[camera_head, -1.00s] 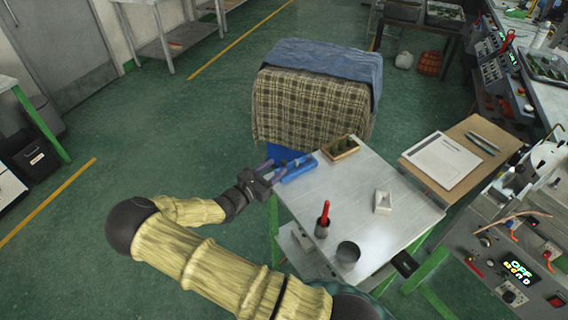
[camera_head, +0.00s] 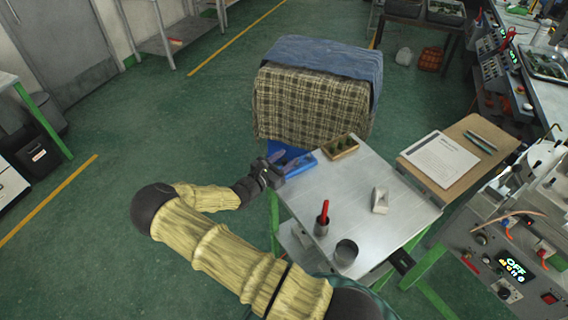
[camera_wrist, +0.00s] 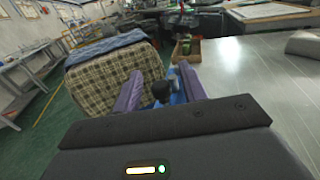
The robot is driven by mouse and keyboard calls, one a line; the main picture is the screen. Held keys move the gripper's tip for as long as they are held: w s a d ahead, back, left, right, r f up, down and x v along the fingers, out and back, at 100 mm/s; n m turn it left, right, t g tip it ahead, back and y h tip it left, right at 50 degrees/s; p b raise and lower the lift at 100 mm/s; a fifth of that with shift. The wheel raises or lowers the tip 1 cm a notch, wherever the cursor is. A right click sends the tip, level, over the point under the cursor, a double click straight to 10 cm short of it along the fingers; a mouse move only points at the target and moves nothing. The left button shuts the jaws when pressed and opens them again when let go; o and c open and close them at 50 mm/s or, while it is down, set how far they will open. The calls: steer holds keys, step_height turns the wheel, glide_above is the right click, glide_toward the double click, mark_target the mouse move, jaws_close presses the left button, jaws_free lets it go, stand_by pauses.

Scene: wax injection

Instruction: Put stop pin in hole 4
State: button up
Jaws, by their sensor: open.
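A blue block (camera_head: 301,164) lies at the far left corner of the metal table. My gripper (camera_head: 276,160) is at its left end, with the purple fingers apart. In the wrist view my gripper (camera_wrist: 161,78) is open, with a dark, round-topped knob (camera_wrist: 162,91) showing between the fingers, in front of blue material (camera_wrist: 179,97). I cannot tell whether this knob is the stop pin, or whether the fingers touch it. The numbered holes cannot be made out in either view.
On the metal table (camera_head: 335,185) are a wooden box (camera_head: 341,147) with green pieces, a pale block (camera_head: 380,200), a cup with a red-handled tool (camera_head: 322,222) and a dark cup (camera_head: 346,252). A cloth-covered stack (camera_head: 312,105) stands close behind.

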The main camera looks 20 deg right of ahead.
mark_target(284, 160)
steer(key=shift+a, duration=0.1)
jaws_close()
step_height(284, 160, up, 9)
steer(key=shift+r+b, duration=0.1)
steer(key=shift+b, duration=0.85)
steer(key=shift+s+r, duration=0.1)
steer(key=shift+r, duration=0.35)
steer(key=shift+f, duration=0.15)
